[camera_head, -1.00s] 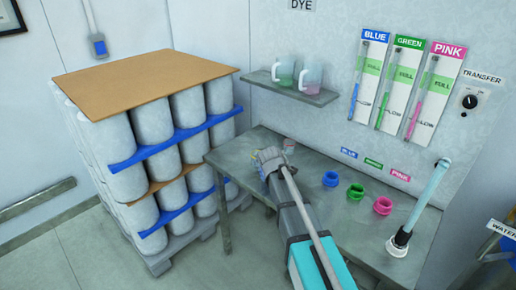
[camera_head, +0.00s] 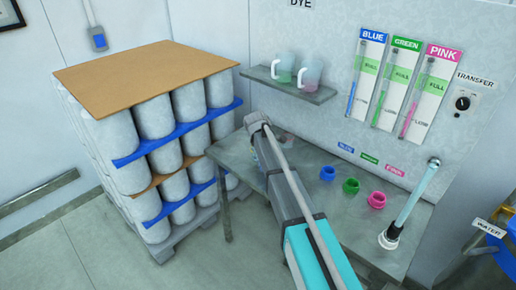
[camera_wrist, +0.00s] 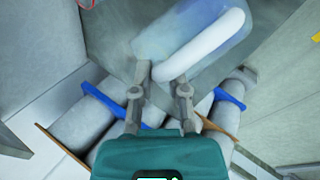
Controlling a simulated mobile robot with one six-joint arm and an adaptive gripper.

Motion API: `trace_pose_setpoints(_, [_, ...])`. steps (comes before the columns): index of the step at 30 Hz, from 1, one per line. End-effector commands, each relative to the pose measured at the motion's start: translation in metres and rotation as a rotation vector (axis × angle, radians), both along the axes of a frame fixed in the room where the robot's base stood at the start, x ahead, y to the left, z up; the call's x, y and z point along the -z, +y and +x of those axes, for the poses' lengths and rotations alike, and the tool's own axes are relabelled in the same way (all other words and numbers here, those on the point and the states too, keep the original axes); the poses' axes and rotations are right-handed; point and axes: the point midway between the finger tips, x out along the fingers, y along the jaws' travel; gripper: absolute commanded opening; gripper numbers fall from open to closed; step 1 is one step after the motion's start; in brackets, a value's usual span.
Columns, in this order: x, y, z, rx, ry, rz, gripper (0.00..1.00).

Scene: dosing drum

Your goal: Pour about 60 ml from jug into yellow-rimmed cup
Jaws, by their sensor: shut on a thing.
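In the wrist view my gripper (camera_wrist: 162,76) is shut on the pale, curved handle (camera_wrist: 212,48) of a bluish, translucent jug (camera_wrist: 165,35). The jug shows at the top of that view and is partly cut off by the frame; its fill level is not clear. In the head view my gripper (camera_head: 257,121) is up over the left end of the metal table, and the arm hides the jug there. I cannot make out a yellow-rimmed cup in either view.
A tap-like tube (camera_head: 410,205) stands at right. Two jugs stand on the wall shelf (camera_head: 318,97). Stacked drums (camera_head: 155,165) stand left.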

Motion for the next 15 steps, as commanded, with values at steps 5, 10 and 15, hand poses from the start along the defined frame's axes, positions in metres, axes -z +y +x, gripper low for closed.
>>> trace_pose_setpoints(5, [-0.0029,0.0022,0.0042,0.0,0.031,-0.016,0.0])
trace_pose_setpoints(10, [-0.0047,0.0035,0.0062,0.0,0.054,-0.027,0.0])
trace_pose_setpoints(15, [-0.0058,0.0045,0.0077,-0.001,0.071,-0.036,0.0])
